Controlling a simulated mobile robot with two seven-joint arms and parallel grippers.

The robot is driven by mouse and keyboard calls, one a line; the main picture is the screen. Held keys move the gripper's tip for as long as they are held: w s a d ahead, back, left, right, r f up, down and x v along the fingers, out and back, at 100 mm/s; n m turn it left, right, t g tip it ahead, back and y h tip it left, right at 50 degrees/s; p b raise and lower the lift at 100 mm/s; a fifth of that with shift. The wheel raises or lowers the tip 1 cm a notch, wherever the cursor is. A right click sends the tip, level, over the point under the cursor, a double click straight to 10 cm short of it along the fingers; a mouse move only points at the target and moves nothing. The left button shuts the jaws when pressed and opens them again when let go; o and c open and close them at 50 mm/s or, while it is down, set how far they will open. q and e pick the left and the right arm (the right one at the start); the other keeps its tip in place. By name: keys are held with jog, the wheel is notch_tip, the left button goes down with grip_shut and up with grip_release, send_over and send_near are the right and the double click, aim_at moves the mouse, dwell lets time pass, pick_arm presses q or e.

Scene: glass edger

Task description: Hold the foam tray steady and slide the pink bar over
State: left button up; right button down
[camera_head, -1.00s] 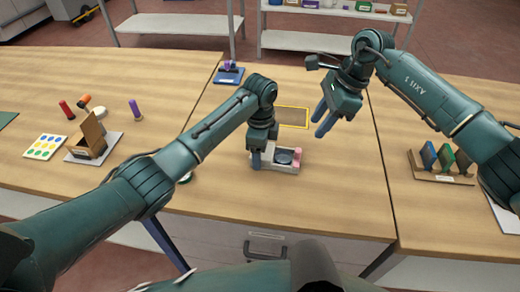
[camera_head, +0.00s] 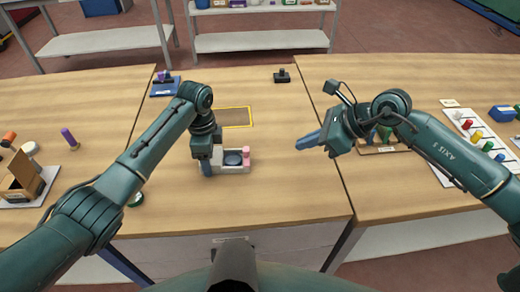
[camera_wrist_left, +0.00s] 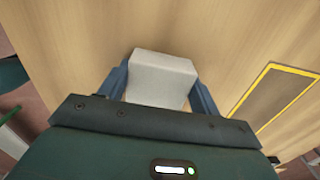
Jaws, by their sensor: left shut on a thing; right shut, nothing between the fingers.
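My left gripper (camera_head: 206,167) is shut on the tray's left end. In the left wrist view, the pale end of the tray (camera_wrist_left: 160,78) sits between the two blue fingers; the pink bar is hidden there. My right gripper (camera_head: 308,141) is shut and empty, to the right of the tray and apart from it, its fingers pointing left.
A yellow-edged dark rectangle (camera_head: 236,117) lies behind the tray. A blue stand (camera_head: 164,87) is at the back left and a small black block (camera_head: 282,76) at the back. An open cardboard box (camera_head: 22,178) is at far left. The table right of the tray is clear.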

aim_at(246, 154)
jog(key=x, duration=1)
jog(key=shift+a, duration=0.1)
jog(key=shift+w+a, duration=0.25)
jog(key=shift+a, duration=0.3)
jog(key=shift+w+a, duration=0.25)
jog(key=shift+a, duration=0.35)
jog(key=shift+w+a+f, duration=0.1)
jog(key=shift+w+a, duration=0.2)
jog(key=shift+a, duration=0.3)
jog(key=a, duration=0.4)
jog(key=shift+a, duration=0.2)
pick_arm(q)
jog(key=shift+d, duration=0.1)
